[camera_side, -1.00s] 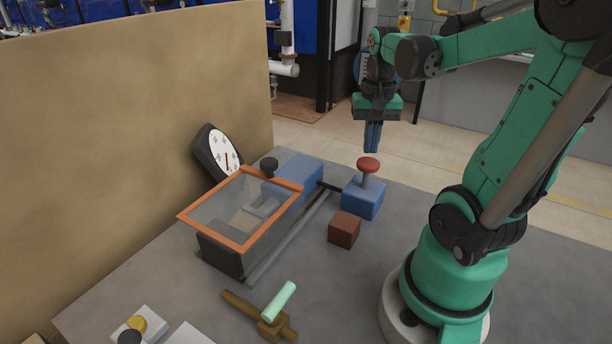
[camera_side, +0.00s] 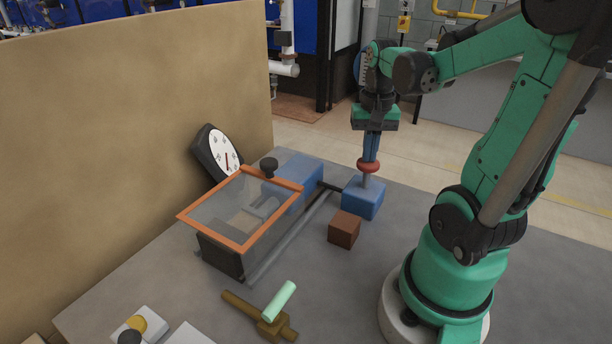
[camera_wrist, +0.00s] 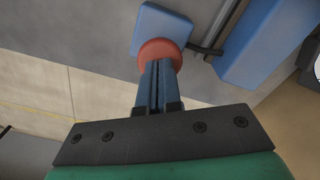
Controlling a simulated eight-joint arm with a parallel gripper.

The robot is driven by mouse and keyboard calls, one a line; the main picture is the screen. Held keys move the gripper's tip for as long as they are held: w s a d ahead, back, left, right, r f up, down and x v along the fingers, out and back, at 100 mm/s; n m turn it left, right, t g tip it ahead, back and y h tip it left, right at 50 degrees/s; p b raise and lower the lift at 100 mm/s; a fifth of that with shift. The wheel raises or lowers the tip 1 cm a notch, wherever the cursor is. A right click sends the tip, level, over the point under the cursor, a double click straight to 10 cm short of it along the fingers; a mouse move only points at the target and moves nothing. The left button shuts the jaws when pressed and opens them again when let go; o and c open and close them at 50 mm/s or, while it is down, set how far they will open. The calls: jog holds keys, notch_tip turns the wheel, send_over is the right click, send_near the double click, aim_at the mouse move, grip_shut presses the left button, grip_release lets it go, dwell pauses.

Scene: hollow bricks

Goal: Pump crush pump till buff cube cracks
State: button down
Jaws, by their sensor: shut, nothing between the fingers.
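My gripper (camera_side: 371,159) is shut and empty, pointing down with its blue fingertips at the top of the red pump knob (camera_side: 368,167). The knob sits on a stem above a blue pump block (camera_side: 362,199), and the stem still shows below it. In the wrist view, the fingertips (camera_wrist: 160,66) overlap the red knob (camera_wrist: 162,50); I cannot tell if they press it. A press with an orange-framed clear lid (camera_side: 215,237) stands left of the pump.
A white dial gauge (camera_side: 222,150) with a red needle leans behind the press. A brown cube (camera_side: 344,230) sits in front of the pump. A brass piece with a pale green handle (camera_side: 279,301) lies at the front. A tan board (camera_side: 130,120) stands at the left.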

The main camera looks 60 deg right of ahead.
aim_at(368, 166)
jog(key=shift+f, duration=1.7)
jog(key=shift+r, duration=3.1)
notch_tip(368, 166, up, 5)
jog(key=shift+f, duration=2.95)
jog(key=shift+f, duration=2.7)
jog(key=shift+r, duration=3.15)
